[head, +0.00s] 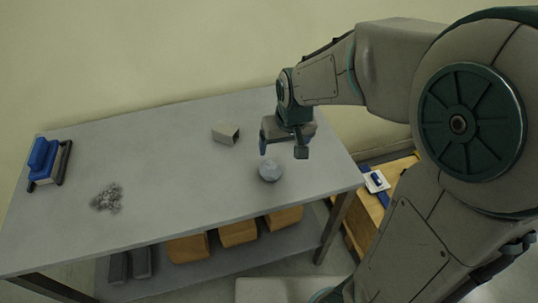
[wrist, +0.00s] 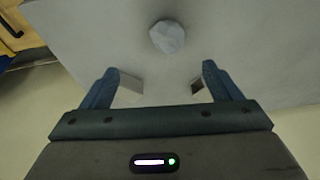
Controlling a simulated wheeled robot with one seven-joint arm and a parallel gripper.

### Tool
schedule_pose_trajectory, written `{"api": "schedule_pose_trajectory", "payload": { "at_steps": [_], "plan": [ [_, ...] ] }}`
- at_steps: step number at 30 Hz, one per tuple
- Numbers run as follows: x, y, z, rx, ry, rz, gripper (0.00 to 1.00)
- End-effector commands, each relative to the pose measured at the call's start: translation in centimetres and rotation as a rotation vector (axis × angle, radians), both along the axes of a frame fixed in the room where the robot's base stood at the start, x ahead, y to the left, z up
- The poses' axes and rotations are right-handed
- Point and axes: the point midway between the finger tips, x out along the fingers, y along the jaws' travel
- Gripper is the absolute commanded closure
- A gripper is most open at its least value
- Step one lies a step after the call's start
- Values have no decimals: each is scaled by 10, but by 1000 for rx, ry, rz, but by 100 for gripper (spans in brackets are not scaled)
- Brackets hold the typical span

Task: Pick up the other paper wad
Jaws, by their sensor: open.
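A pale blue-grey paper wad (head: 269,171) sits on the grey table near its front right part. It also shows in the wrist view (wrist: 167,37), ahead of the fingertips and roughly centred between them. My gripper (head: 284,151) is open and empty above the table, just behind and above the wad, apart from it. In the wrist view both blue-tipped fingers (wrist: 160,80) stand wide apart with only table surface between them. No second wad is clearly seen.
A small grey open box (head: 226,134) lies behind and left of the wad. A grey crumbly pile (head: 107,198) and a blue-and-white object on a dark tray (head: 45,163) are at the left. Wooden bins (head: 238,234) stand on the shelf below. The table's middle is clear.

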Motion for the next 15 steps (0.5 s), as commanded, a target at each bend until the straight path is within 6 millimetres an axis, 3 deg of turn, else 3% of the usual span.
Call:
{"api": "schedule_pose_trajectory", "payload": {
  "at_steps": [3, 6, 11, 15],
  "plan": [
    [13, 20, -7, -18, -8, 36, 16],
    [19, 28, -12, -25, -13, 49, 16],
    [24, 31, -30, -29, -15, 53, 16],
    [30, 33, -56, -31, -13, 53, 16]
  ]
}}
